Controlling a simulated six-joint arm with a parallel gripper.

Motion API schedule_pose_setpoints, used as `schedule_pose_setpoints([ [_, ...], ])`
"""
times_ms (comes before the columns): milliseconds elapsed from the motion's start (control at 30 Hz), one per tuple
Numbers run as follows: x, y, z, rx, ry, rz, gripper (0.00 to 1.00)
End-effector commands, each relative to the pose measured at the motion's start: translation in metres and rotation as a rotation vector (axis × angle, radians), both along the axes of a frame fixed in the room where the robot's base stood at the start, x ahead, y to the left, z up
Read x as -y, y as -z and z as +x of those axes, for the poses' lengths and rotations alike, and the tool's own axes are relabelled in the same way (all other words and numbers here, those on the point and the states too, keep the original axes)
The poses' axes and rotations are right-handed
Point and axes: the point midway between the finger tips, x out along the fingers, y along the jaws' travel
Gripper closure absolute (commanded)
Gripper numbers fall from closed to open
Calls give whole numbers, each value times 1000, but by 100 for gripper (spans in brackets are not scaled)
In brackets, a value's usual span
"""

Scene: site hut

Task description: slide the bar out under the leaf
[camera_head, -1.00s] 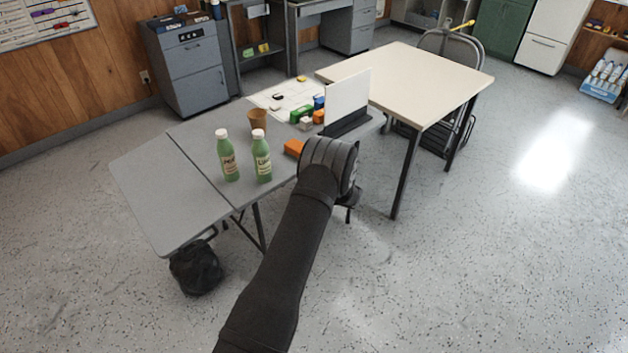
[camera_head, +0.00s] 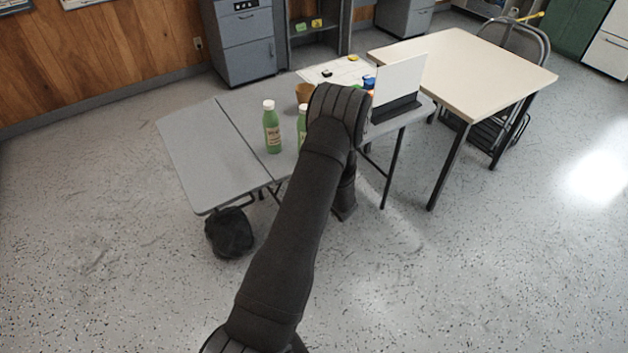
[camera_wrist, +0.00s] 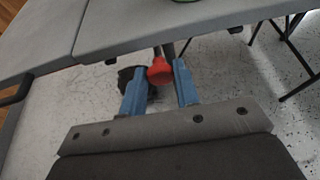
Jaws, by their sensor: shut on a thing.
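The grey folding table has a leaf (camera_head: 208,152) at its left end, level with the main top (camera_head: 250,105) and divided from it by a seam. The leaf also shows at the left of the wrist view (camera_wrist: 35,42). In the wrist view, a red knob (camera_wrist: 160,72) sits just below the table's front edge, on the end of a dark bar (camera_wrist: 168,49) that runs back under the top. My gripper (camera_wrist: 159,68) has its blue fingers shut on the knob. In the head view my arm hides the gripper, the knob and the bar.
Green bottles (camera_head: 272,128), a brown cup (camera_head: 303,92) and a white upright panel (camera_head: 398,84) stand on the top, partly behind my arm. A black bag (camera_head: 229,232) is low under the leaf. A cream table (camera_head: 465,75) adjoins at right. The floor in front is clear.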

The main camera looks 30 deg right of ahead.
Motion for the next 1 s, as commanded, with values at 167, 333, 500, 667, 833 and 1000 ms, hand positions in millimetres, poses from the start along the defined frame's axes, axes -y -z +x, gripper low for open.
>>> schedule_pose_setpoints([
  [167,-6,0,1,2,-13,2,100],
  [333,-7,0,2,2,-17,4,64],
  [500,-6,0,1,1,-13,3,50],
  [667,-4,0,1,1,-10,2,50],
  [833,-3,-5,-11,1,-7,2,50],
  [1000,-2,-18,-42,0,-6,1,50],
])
